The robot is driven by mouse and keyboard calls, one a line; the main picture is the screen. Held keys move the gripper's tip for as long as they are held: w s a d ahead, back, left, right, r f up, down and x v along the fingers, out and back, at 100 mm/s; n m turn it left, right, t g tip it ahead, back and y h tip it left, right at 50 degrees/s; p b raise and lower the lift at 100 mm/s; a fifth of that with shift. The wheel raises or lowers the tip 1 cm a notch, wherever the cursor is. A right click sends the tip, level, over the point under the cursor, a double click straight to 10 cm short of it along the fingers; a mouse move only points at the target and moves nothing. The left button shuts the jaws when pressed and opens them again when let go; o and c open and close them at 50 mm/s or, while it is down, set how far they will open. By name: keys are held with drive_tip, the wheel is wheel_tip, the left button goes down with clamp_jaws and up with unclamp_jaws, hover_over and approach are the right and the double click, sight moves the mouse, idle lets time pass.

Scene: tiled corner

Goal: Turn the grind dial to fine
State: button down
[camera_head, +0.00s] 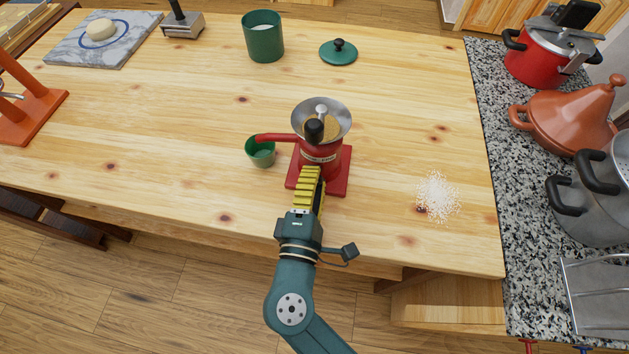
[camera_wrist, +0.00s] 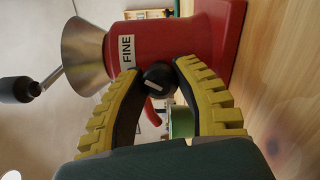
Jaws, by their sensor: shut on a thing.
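The red grinder (camera_head: 333,178) stands on the wooden table, with a metal hopper (camera_head: 345,120) and a crank with a black knob (camera_head: 314,130) on top. In the wrist view, turned on its side, its black grind dial (camera_wrist: 158,78) has a short white mark on its face. A white label reading FINE (camera_wrist: 127,50) is on the red body beside the dial. My gripper (camera_head: 313,170) reaches the grinder's front. Its yellow ribbed fingers are shut on the dial, one on each side. In the head view the dial is hidden behind the fingers.
A small green cup (camera_head: 261,154) stands left of the grinder, under its red spout. White grains (camera_head: 438,196) lie on the table at right. A green canister (camera_head: 263,38) and its lid (camera_head: 338,52) are behind. Pots crowd the granite counter (camera_head: 505,180) at right.

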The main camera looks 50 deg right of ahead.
drive_tip(key=shift+f+m+b, duration=0.25)
drive_tip(key=shift+m+b, duration=0.45)
drive_tip(key=shift+m, duration=0.5)
drive_tip(key=c, duration=0.7)
unclamp_jaws()
drive_tip(key=shift+r, duration=0.2)
drive_tip(key=shift+a, duration=0.1)
drive_tip(key=v, duration=1.2)
